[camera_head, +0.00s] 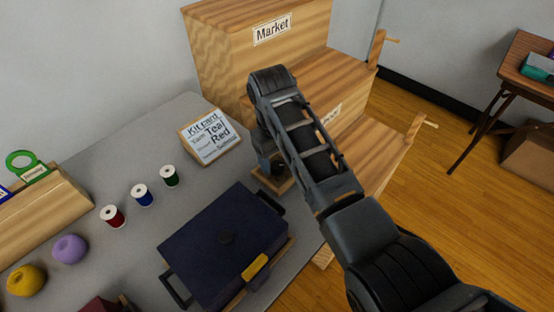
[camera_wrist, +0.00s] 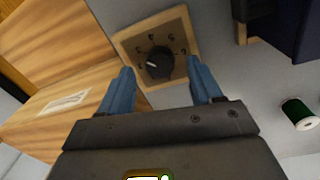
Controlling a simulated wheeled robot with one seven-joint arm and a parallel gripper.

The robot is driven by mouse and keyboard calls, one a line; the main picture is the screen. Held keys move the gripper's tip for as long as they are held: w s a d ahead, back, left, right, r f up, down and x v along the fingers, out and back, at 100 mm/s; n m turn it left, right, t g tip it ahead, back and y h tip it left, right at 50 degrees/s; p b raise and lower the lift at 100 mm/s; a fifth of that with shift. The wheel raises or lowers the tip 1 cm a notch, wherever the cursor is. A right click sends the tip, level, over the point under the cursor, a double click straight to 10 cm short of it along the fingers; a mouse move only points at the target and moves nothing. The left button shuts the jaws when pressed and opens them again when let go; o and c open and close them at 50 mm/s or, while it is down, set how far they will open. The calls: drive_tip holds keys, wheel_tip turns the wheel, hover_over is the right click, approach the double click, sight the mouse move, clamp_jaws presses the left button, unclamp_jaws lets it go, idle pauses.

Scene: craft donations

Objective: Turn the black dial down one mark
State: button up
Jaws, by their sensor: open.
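The black dial (camera_wrist: 159,63) sits on a wooden plate with several marks around it, in the wrist view. A white pointer line shows on the dial's left side; I cannot read surely which mark it points to. My gripper (camera_wrist: 162,80) is open, its two blue fingers apart on either side of the dial's near edge. I cannot tell whether they touch it. In the head view my arm hides most of the dial, and the wooden plate (camera_head: 284,186) shows only partly beneath my gripper.
A dark blue lidded box (camera_head: 205,255) with handles stands close to the dial. A kit card (camera_head: 209,137) stands behind it. Green (camera_head: 169,176), blue (camera_head: 142,195) and red (camera_head: 113,216) thread spools stand left. Wooden bins marked Market (camera_head: 225,60) rise behind.

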drive_tip(key=shift+f, duration=1.05)
drive_tip(key=c, duration=1)
